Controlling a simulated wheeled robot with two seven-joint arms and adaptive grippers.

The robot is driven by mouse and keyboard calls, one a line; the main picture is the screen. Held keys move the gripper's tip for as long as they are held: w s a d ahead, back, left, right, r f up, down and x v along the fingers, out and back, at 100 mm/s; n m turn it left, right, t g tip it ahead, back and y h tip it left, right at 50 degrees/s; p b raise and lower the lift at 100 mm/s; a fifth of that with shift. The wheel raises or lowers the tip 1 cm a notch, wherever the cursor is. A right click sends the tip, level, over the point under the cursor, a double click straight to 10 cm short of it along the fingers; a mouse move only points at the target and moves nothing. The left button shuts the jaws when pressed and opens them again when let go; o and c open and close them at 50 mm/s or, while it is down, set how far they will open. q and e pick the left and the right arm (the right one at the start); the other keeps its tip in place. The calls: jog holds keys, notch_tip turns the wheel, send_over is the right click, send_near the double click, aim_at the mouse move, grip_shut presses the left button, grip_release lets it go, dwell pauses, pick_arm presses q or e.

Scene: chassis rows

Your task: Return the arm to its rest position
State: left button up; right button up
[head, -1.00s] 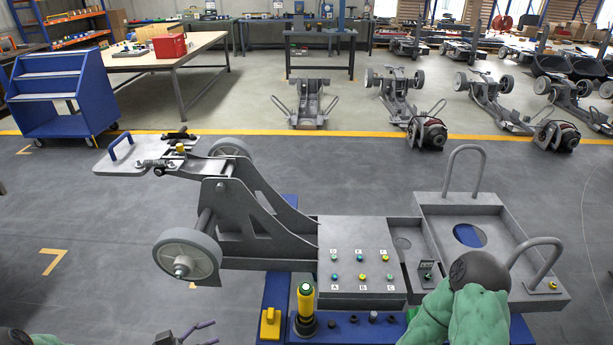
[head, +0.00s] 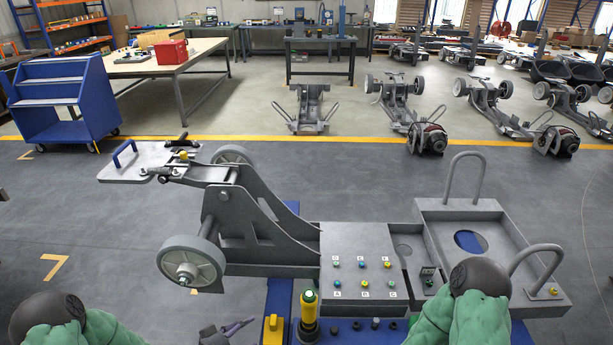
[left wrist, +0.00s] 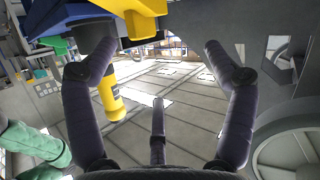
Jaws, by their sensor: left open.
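My left gripper (head: 228,332) shows at the bottom edge of the head view, left of the yellow block, with its green-sleeved arm at the lower left. In the left wrist view the left gripper (left wrist: 158,55) has its dark fingers spread wide with nothing between them. The yellow tool (left wrist: 109,98) is beside the left finger there, apart from or touching it, I cannot tell. My right arm (head: 470,305) is bent at the lower right of the head view; its gripper is hidden.
A grey chassis (head: 255,255) with wheels lies across the near area. Its button panel (head: 355,250) is near the middle. A yellow upright tool (head: 309,318) and a yellow block (head: 273,331) stand on the blue stand (head: 279,296). The floor (head: 90,205) at left is clear.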

pick_arm(q)
jog(key=d+f, duration=0.1)
jog(key=s+f+n+g+y, duration=0.1)
jog(key=f, duration=0.1)
jog(key=s+d+f+n+g+y, duration=0.1)
jog(key=shift+d+f, duration=0.3)
jog(key=shift+d, duration=0.05)
jog(key=s+d+f+n+g+y, duration=0.1)
jog(key=s+d+f+n+g, duration=0.1)
jog(key=s, duration=0.6)
jog(key=s+d+f+n+g+y+p, duration=0.1)
jog(key=s+d+f+n+g, duration=0.1)
jog(key=s+g, duration=0.4)
jog(key=s+d+f, duration=0.1)
jog(key=s+f, duration=0.1)
jog(key=s, duration=0.1)
jog(key=shift+s+d+f+y, duration=0.25)
jog(key=shift+d+f+y, duration=0.1)
jog(key=shift+y, duration=0.05)
